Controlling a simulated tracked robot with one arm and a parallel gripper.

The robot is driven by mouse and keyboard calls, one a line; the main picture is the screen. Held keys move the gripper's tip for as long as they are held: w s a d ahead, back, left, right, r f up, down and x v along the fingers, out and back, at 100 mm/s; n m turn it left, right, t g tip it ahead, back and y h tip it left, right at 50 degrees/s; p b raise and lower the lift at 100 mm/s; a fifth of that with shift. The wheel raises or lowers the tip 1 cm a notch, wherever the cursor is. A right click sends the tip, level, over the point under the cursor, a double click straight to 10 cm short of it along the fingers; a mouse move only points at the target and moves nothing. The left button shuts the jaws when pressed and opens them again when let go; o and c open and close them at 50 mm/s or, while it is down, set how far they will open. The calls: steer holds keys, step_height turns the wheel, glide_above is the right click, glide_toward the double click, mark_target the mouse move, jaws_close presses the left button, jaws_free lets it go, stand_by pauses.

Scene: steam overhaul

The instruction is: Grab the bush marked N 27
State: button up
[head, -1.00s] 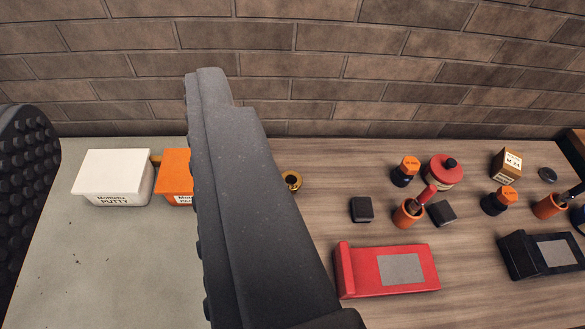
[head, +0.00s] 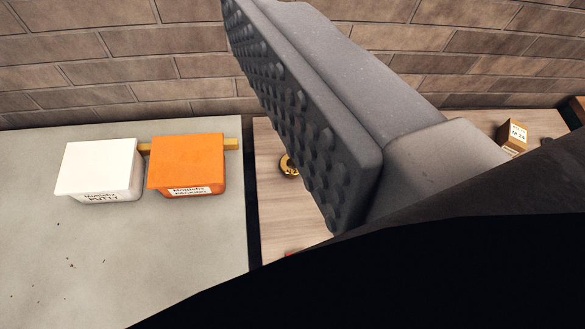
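A small brass ring-shaped part (head: 287,165) lies on the wooden bench top, right of the orange box. It looks like a bush, but I can read no mark on it, so I cannot tell if it is N 27. My gripper (head: 300,110) shows one large grey finger with a studded pad, slanting across the upper middle. The finger covers the right side of the brass part in the picture; I see no grip on it. The other finger is out of view. The pad face is bare, with nothing held against it.
A white putty box (head: 98,170) and an orange packing box (head: 188,163) stand on the grey top (head: 130,260) at left. A brass-coloured bar (head: 231,144) lies behind them. A brown block marked M 24 (head: 513,135) is at far right. A brick wall (head: 110,60) closes the back.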

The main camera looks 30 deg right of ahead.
steer(key=w+f+m+g+h, duration=0.1)
steer(key=w+f, duration=0.4)
steer(key=f, duration=0.3)
steer(key=m+g+h+b, duration=0.2)
steer(key=m+g+h, duration=0.2)
steer(key=m+g, duration=0.3)
glide_toward(285, 161)
steer(key=d+f, duration=0.1)
steer(key=w+d+f+b, duration=0.1)
steer(key=d+f, duration=0.1)
steer(key=shift+f, duration=0.25)
steer(key=shift+b+x, duration=0.8)
steer(key=shift+x, duration=2.25)
steer(key=shift+r, duration=0.15)
steer(key=c, duration=1.3)
